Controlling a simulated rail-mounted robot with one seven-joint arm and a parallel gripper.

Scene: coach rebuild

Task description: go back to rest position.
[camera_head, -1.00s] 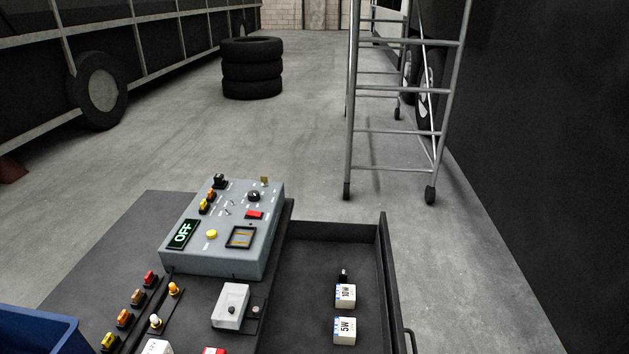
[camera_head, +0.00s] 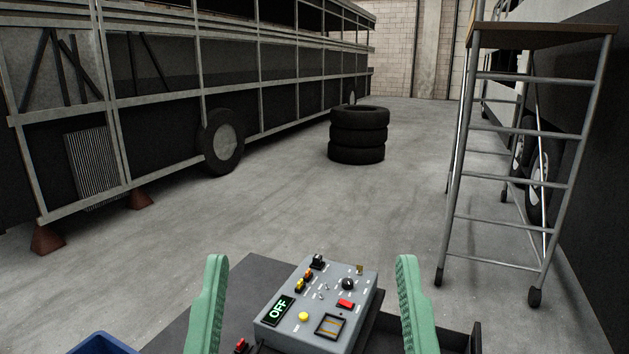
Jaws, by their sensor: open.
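My gripper (camera_head: 308,305) shows at the bottom of the head view as two green fingers set wide apart. It is open, and nothing is seen held between the fingers. The grey control box (camera_head: 318,302) appears between the fingers, on the dark bench. Its display reads OFF, and it carries a yellow button, a red switch, a black knob and small levers. The rest of my arm is out of view.
The dark bench (camera_head: 232,290) fills the bottom middle, with a blue bin (camera_head: 100,344) at lower left. A rolling ladder (camera_head: 515,150) stands at right. Several stacked tyres (camera_head: 357,135) stand beyond, near a bus frame (camera_head: 150,100). The floor between is clear.

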